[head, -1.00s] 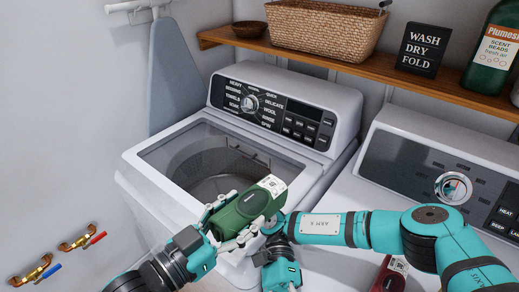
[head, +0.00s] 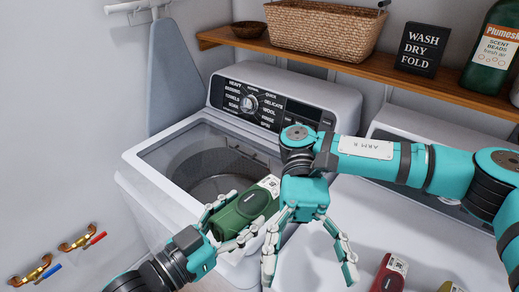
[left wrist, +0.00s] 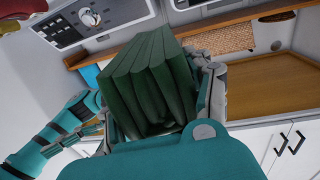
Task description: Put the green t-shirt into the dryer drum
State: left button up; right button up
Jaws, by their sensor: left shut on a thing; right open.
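The green t-shirt (head: 243,212) is a folded bundle with a white label at one end. My left gripper (head: 232,228) is shut on it and holds it in front of the washer. In the left wrist view its green folds (left wrist: 150,85) stand between the fingers. My right gripper (head: 310,277) is open and empty, pointing down just right of the shirt. The dryer (head: 340,210) is at right, partly hidden behind my right arm. Its drum is not visible in the head view.
The washer (head: 140,190) stands at left, its drum visible through the top. A red folded item (head: 390,273) and a yellowish one (head: 450,287) are at lower right. A wooden shelf (head: 370,66) runs above. Valves (head: 80,241) stick out at left.

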pick_arm(q)
jog(key=shift+a, duration=0.2)
pick_arm(e)
jog(key=s+a+r+n+t+y, duration=0.1)
jog(key=a+r+t, duration=0.25)
jog(key=a, duration=0.65)
jog(key=s+a+r+n+t+y, duration=0.1)
jog(key=a+r+t+y, duration=0.3)
jog(key=a, duration=0.7)
pick_arm(q)
jog(key=shift+d, duration=0.15)
pick_arm(e)
jog(key=m+t+h, duration=0.4)
jog(key=m+t, duration=0.5)
jog(key=m, duration=0.2)
send_near(258, 200)
jog(key=shift+w+a+f, duration=0.1)
jog(key=shift+w+f, duration=0.2)
jog(key=shift+w, duration=0.3)
jog(key=shift+w+a+f, duration=0.1)
jog(key=shift+w+f, duration=0.25)
jog(key=shift+w, duration=0.2)
jog(key=shift+w+d+f, duration=0.1)
jog(key=shift+f, duration=0.15)
notch_tip(258, 200, down, 11)
jog(key=shift+f, duration=0.2)
